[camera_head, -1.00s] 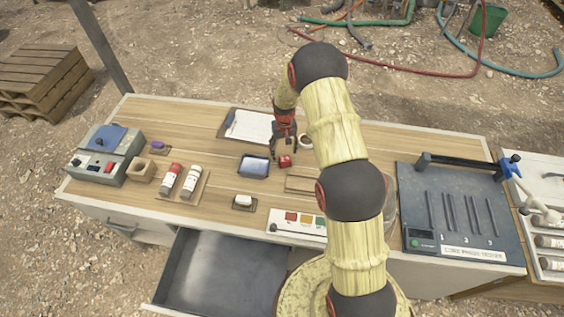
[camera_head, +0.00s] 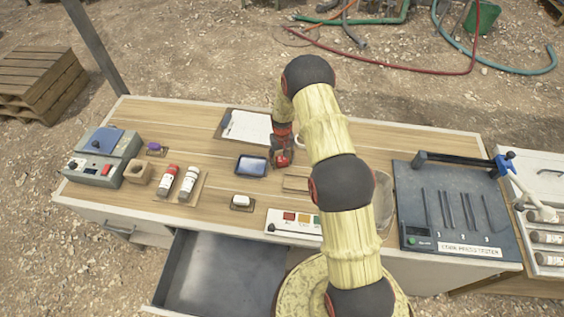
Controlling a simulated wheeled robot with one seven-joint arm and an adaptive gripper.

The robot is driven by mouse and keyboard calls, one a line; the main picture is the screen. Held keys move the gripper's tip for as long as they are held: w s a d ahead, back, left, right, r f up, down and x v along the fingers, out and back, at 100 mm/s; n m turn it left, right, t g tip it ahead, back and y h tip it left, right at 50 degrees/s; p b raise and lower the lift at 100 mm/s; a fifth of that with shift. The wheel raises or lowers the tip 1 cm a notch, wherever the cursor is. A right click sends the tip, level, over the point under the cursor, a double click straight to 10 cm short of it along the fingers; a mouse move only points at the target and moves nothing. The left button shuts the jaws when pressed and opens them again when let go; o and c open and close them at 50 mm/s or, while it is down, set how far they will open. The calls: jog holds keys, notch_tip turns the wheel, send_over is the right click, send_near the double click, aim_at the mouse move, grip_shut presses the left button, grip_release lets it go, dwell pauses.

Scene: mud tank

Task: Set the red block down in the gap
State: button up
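The small red block (camera_head: 282,161) is near the middle of the table. My gripper (camera_head: 281,158) points down at it from above, its dark fingers close against or around the block. The fingers are too small to tell whether they are open or shut on it, or whether the block is lifted. A low wooden frame (camera_head: 294,184) lies just in front, partly hidden behind my arm. I cannot make out for certain which space is the gap.
A dark tray (camera_head: 251,166) stands just left of my gripper, with a clipboard (camera_head: 248,127) behind. A white box (camera_head: 240,201) and a colour card (camera_head: 290,223) lie nearer the front. An open drawer (camera_head: 215,270) juts out at the front. The left back table is clear.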

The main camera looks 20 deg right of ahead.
jog(key=c, duration=1)
jog(key=shift+c, duration=0.4)
